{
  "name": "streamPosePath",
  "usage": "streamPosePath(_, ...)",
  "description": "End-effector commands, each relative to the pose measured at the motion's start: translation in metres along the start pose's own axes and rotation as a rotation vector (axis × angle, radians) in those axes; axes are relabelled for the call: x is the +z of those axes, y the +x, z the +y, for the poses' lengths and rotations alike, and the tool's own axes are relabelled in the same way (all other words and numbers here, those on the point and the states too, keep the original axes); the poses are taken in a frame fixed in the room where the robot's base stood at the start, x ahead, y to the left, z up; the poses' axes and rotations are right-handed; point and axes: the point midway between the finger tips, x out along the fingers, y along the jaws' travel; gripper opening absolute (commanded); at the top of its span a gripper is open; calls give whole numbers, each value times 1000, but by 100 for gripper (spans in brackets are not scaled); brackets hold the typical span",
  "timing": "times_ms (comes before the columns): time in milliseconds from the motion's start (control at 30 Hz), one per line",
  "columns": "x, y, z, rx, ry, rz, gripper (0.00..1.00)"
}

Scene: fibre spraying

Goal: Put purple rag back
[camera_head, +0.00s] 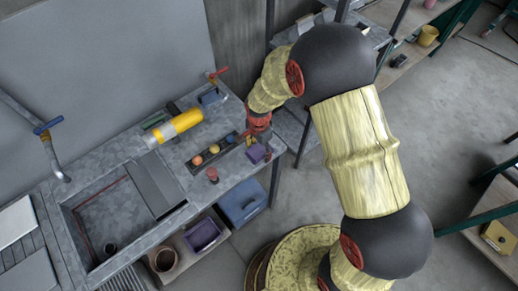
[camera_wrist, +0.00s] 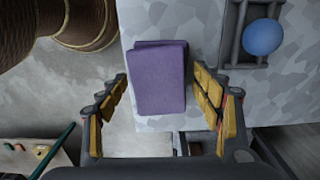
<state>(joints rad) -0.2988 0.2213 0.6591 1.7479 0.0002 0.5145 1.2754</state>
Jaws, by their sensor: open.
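The purple rag (camera_wrist: 160,80) is a folded, rectangular cloth lying flat on the grey counter, close to its corner. It also shows in the head view (camera_head: 258,154), at the right end of the counter. My gripper (camera_wrist: 159,95) is open and empty, with yellow-padded fingers on either side of the rag in the wrist view. The rag appears between the fingers but is not gripped; the exact height gap cannot be told. In the head view my gripper (camera_head: 251,139) is just above and beside the rag, partly hidden by my arm.
A dark rack with coloured balls (camera_head: 211,153) stands left of the rag; its blue ball (camera_wrist: 262,37) shows in the wrist view. A yellow cylinder (camera_head: 180,124), red-topped small item (camera_head: 212,175) and sink (camera_head: 105,222) are farther left. Purple (camera_head: 203,235) and blue (camera_head: 241,201) bins sit below.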

Motion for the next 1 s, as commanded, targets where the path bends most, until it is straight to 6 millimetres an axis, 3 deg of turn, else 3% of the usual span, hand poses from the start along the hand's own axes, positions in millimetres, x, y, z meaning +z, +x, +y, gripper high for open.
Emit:
streamPosePath(167,0,-17,-2,-4,0,1,66)
streamPosePath(600,0,-101,0,-2,0,1,66)
streamPosePath(800,0,-120,0,-1,0,0,66)
streamPosePath(1000,0,-124,0,-1,-1,0,66)
